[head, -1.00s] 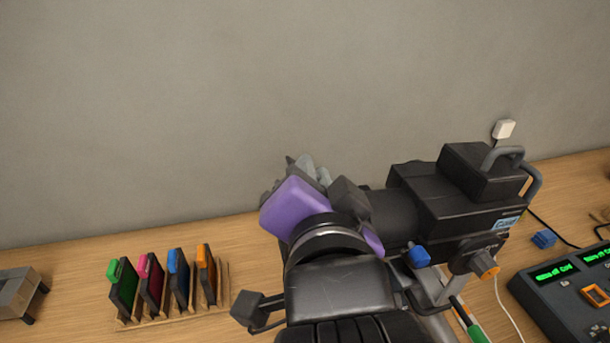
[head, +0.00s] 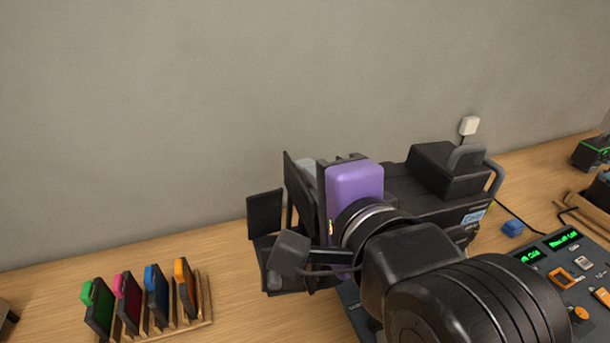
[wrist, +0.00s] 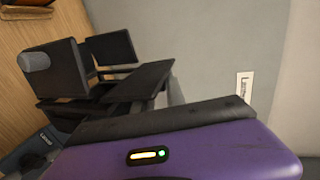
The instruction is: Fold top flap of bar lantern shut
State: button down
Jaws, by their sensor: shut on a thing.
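The bar lantern (head: 415,190) is a black fixture with a grey handle, in the middle right of the head view. Its dark hinged flaps stand at its left end. One flat flap (head: 265,213) sticks out to the left, and a tall thin flap (head: 298,195) stands nearly edge-on beside my gripper (head: 322,200). The flaps also show in the wrist view (wrist: 112,46). My purple gripper is at the lantern's flap end, shut on what looks like the top flap. The jaws and the gripped edge are mostly hidden behind the gripper's body.
A wooden rack (head: 205,300) with several coloured-tab filters stands at the lower left. A control desk (head: 570,280) with green displays is at the right, with a small blue block (head: 512,228) near it. The grey wall rises close behind. Bare table lies between rack and lantern.

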jog(key=shift+d+f+m, duration=0.2)
jog(key=shift+m, duration=0.2)
dwell(0.3)
jog(key=c, duration=1.4)
grip_release()
jog(key=shift+o, duration=0.2)
